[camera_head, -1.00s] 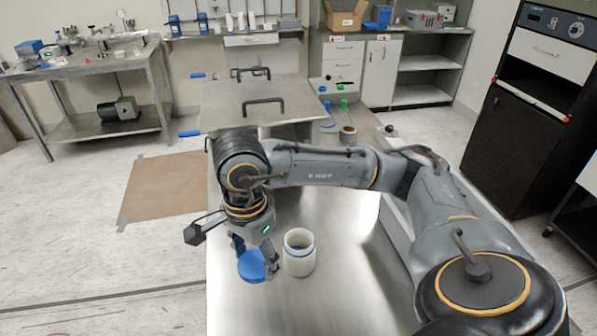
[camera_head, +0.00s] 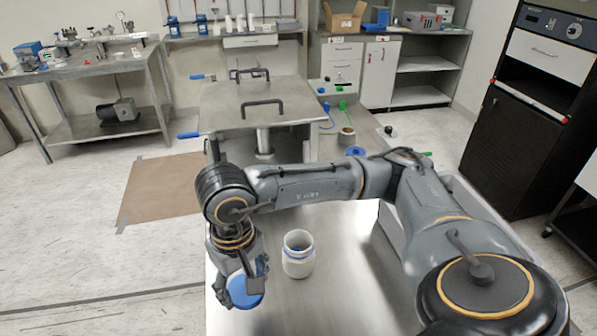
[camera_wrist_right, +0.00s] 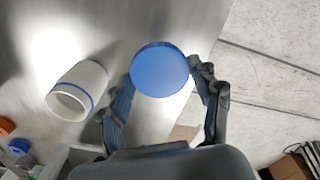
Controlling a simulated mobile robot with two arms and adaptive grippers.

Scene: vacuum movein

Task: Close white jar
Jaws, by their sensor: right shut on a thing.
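The white jar (camera_head: 298,256) stands upright and uncovered on the steel table, with a blue band near its neck. It also shows in the right wrist view (camera_wrist_right: 77,91), its mouth open. My right gripper (camera_head: 246,285) is shut on the blue lid (camera_head: 246,292), to the left of the jar and apart from it. In the right wrist view the round blue lid (camera_wrist_right: 159,69) sits between the two fingertips of the gripper (camera_wrist_right: 160,85). My left gripper is not in view.
The steel table (camera_head: 330,290) is clear around the jar. Behind my arm is a metal chamber with a handled lid (camera_head: 262,103). Another blue lid (camera_head: 355,151) and a small container (camera_head: 346,137) sit to its right.

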